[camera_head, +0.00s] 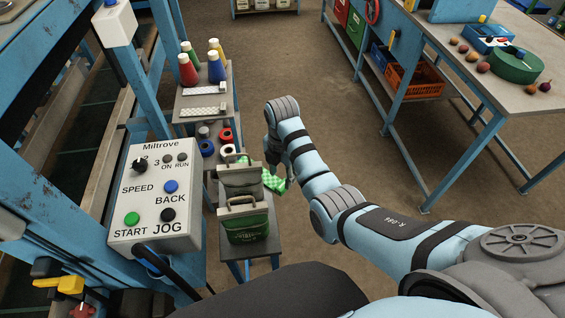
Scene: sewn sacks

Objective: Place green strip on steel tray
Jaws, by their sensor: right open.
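I cannot clearly pick out a steel tray. Two pale patterned strips (203,90) lie on the bench's far, raised part. My left gripper is not in view.
Two handled bags (244,222) stand just left of my gripper. Behind them are several tape rolls (226,135) and coloured thread cones (187,70). A control box (154,197) stands at left. Open floor lies right of the bench, up to a blue-legged table (470,75).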

